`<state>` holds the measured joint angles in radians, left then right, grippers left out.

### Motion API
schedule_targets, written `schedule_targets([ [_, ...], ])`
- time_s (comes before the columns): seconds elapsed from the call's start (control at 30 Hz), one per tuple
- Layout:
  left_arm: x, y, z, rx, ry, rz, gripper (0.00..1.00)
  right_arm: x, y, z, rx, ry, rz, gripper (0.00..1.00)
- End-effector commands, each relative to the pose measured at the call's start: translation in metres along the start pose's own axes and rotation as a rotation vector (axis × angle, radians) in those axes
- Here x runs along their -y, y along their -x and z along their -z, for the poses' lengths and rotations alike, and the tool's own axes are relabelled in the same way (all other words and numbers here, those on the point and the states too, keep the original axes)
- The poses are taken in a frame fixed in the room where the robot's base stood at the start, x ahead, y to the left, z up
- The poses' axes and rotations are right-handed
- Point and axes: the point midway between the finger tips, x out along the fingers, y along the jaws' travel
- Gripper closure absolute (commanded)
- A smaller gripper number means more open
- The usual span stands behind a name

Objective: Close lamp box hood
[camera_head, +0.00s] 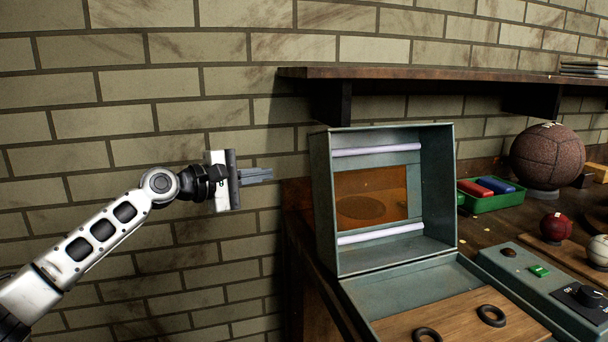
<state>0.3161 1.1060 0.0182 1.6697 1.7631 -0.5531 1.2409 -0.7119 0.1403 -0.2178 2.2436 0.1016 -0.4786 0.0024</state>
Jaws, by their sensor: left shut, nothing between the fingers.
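The lamp box is a grey-green metal case on the wooden bench. Its hood (322,205) stands raised, its open side facing me, with two pale lamp tubes (375,149) and an amber window (371,197) inside. The lower tray (375,298) of the box holds a wooden board with two black rings. My left gripper (270,175) is shut and empty, in the air to the left of the hood and apart from it, its fingers pointing right. My right gripper is not in view.
A wooden shelf (430,74) runs along the brick wall above the hood. A control panel (545,283) with a knob, a green tray (492,203), a large brown ball (547,156) and a small red ball (556,227) are to the right. The space left of the bench is clear.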

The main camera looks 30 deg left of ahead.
Motion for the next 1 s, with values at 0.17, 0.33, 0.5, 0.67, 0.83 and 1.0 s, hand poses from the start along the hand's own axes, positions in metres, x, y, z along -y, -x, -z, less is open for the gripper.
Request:
schedule_targets([
  [0.17, -0.005, -0.028, -0.002, 0.003, 0.002, -0.006, 1.0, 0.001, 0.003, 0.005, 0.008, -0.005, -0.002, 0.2],
  [0.33, -0.004, -0.057, -0.002, 0.002, -0.002, -0.003, 1.0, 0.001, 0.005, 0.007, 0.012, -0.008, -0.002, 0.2],
  [0.5, -0.003, -0.084, -0.002, 0.002, -0.003, -0.003, 1.0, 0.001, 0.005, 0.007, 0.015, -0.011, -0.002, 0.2],
  [0.67, -0.002, -0.081, -0.017, 0.001, -0.011, 0.005, 1.0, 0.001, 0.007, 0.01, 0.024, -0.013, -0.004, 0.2],
  [0.83, -0.001, -0.075, -0.032, 0.0, -0.008, 0.004, 1.0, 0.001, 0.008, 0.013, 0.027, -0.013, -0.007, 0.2],
  [1.0, 0.0, -0.073, -0.039, 0.001, -0.006, 0.002, 1.0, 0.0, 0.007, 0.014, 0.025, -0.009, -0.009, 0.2],
])
